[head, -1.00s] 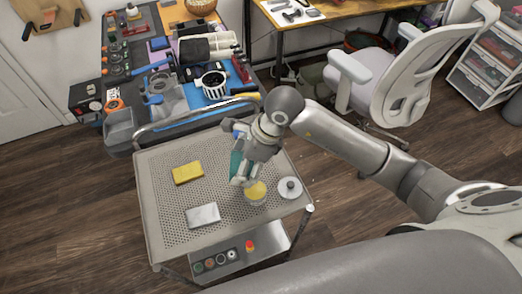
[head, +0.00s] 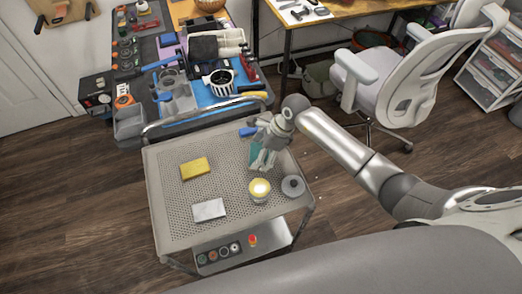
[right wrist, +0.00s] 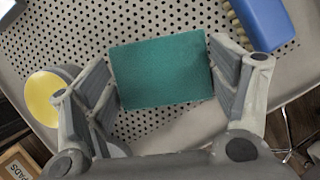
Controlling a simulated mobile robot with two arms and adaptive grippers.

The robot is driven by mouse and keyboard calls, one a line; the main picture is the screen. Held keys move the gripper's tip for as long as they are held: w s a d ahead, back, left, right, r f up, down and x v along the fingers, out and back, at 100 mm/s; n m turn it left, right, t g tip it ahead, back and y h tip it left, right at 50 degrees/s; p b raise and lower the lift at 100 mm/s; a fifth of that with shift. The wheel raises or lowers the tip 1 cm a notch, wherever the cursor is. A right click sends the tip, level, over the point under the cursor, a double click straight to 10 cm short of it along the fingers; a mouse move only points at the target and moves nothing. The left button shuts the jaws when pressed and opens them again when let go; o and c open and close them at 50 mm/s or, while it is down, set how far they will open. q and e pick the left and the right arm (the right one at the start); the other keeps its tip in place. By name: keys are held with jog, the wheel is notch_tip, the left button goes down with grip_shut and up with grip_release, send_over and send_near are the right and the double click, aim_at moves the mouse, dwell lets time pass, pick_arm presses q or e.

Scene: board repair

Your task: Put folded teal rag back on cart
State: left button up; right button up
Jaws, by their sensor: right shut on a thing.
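The folded teal rag (head: 255,154) is between the fingers of my right gripper (head: 264,163), at the right part of the cart's perforated top (head: 221,180). In the right wrist view the rag (right wrist: 162,71) is a flat teal rectangle. The right gripper's fingers (right wrist: 163,88) close on its two sides, over the perforated metal. I cannot tell whether the rag touches the cart top. The gripper hides part of the rag in the head view. My left gripper is not in view.
On the cart are a yellow sponge (head: 195,169), a white block (head: 209,210), a yellow-topped jar (head: 259,189), a round grey tin (head: 293,186) and a blue brush (head: 248,131) close to the gripper. The cart's middle is clear. A cluttered bench (head: 205,112) stands behind.

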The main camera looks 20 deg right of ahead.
jog(key=shift+f, duration=0.4)
jog(key=shift+f, duration=0.1)
jog(key=shift+f, duration=0.15)
jog(key=o, duration=0.9)
jog(key=shift+r, duration=0.2)
jog(key=shift+r, duration=0.2)
jog(key=b+v, duration=0.2)
jog(key=v, duration=0.9)
jog(key=shift+d+r, duration=0.1)
jog(key=shift+r, duration=0.25)
